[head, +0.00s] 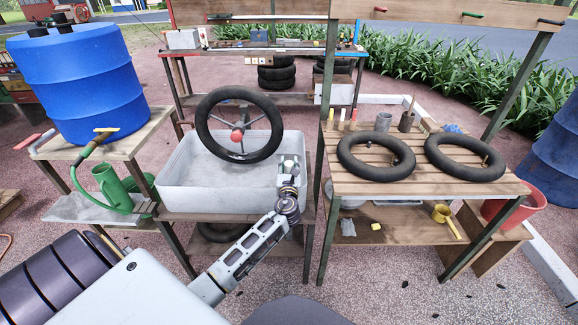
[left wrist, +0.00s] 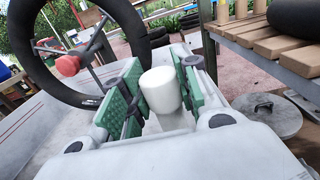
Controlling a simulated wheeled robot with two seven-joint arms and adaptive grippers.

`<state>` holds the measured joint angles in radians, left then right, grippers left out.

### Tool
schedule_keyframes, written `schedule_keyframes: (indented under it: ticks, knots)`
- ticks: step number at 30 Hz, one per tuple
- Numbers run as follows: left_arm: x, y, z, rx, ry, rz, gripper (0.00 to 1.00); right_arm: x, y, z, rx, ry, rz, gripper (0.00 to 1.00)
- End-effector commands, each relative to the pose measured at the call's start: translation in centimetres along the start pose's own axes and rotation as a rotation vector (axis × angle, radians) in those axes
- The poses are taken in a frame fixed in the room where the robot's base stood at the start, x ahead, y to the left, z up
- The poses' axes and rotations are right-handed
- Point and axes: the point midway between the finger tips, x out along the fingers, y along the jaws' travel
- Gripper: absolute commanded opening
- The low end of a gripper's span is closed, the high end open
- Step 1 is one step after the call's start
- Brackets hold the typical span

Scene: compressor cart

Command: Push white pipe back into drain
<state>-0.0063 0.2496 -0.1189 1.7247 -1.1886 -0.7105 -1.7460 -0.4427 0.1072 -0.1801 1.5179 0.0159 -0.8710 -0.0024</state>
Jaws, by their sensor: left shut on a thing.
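The white pipe (left wrist: 160,88) is a short, pale cylinder between the green finger pads in the left wrist view. My left gripper (left wrist: 158,92) is shut on it. In the head view my left gripper (head: 290,165) is at the right end of the white basin (head: 205,198). My right gripper is not in view.
A black tyre on a red-hubbed wheel (head: 238,148) stands over the basin, left of my gripper. A slatted wooden table (head: 430,185) with two black inner tubes is close on the right. A blue barrel (head: 80,85) and green watering can (head: 112,188) are at left.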

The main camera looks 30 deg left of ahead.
Motion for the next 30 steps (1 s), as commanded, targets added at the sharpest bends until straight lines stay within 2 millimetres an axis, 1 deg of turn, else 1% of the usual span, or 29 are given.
schedule_keyframes:
  ticks: [30]
  knots:
    - [0.0,0.0,-1.6,0.000,0.000,0.000,0.00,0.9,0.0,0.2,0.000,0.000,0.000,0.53]
